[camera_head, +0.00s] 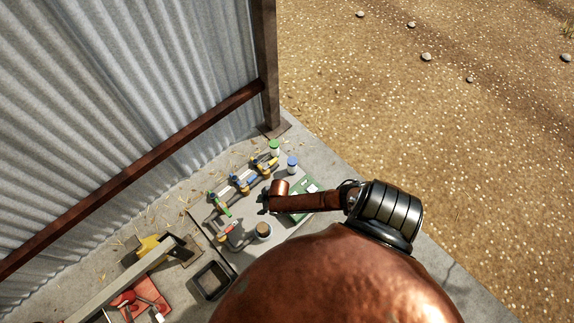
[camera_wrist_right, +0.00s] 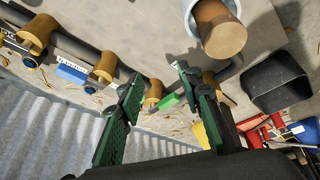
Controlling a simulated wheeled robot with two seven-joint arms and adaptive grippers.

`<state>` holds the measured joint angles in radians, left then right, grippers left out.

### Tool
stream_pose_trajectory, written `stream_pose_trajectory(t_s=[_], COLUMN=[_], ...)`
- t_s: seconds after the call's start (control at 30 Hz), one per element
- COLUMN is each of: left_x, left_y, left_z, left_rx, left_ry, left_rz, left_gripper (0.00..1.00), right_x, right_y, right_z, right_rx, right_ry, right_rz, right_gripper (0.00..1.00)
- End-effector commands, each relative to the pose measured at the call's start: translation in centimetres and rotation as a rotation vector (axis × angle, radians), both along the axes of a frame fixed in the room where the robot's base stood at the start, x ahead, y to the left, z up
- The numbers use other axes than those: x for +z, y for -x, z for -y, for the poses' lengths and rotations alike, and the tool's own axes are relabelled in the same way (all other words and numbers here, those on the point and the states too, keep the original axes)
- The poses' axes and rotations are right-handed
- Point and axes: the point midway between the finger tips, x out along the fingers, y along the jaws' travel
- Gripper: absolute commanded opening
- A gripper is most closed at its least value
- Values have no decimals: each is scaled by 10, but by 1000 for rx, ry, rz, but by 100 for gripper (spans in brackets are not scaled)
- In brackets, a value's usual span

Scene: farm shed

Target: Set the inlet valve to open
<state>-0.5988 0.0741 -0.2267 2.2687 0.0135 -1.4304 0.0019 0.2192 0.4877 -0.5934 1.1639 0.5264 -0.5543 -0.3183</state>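A dark pipe manifold carries brass-coloured valves with coloured handles. In the head view a yellow handle (camera_head: 270,162), a blue handle (camera_head: 240,181) and a green handle (camera_head: 221,206) lie in a row. In the right wrist view the blue handle (camera_wrist_right: 75,72) is at the left and the green handle (camera_wrist_right: 169,102) shows between my fingers. Which valve is the inlet one cannot be read. My right gripper (camera_head: 263,203) is right of the green handle in the head view. Its green fingers (camera_wrist_right: 159,79) are apart, with nothing visibly held. My left gripper is not in view.
A brown-topped jar (camera_head: 263,231) stands near the manifold, and green-capped (camera_head: 274,147) and blue-capped (camera_head: 292,162) jars stand behind. A corrugated wall (camera_head: 120,90) rises behind the manifold.

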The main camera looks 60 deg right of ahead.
Motion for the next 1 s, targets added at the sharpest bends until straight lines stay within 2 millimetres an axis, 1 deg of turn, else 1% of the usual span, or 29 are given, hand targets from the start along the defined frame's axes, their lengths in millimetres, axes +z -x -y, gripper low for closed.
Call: stream_pose_trajectory(t_s=[0.03, 0.13, 0.4, 0.5, 0.6, 0.7, 1.0], left_x=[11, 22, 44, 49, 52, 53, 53], left_y=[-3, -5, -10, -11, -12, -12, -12], left_z=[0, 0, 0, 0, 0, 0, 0], left_rx=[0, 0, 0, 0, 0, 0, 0], left_ry=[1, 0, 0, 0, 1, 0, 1], left_rz=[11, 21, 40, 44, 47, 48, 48], left_gripper=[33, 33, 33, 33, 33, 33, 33], right_x=[4, 2, -3, -4, -6, -7, -8], right_y=[10, 29, 72, 84, 92, 97, 98], right_z=[3, 11, 27, 29, 32, 33, 34], right_rx=[-23, -64, -146, -165, -178, -185, -187], right_ry=[1, 7, 20, 24, 26, 28, 29], right_rz=[-5, -12, -35, -42, -47, -49, -51], right_gripper=[33, 33, 33, 33, 33, 33, 33])
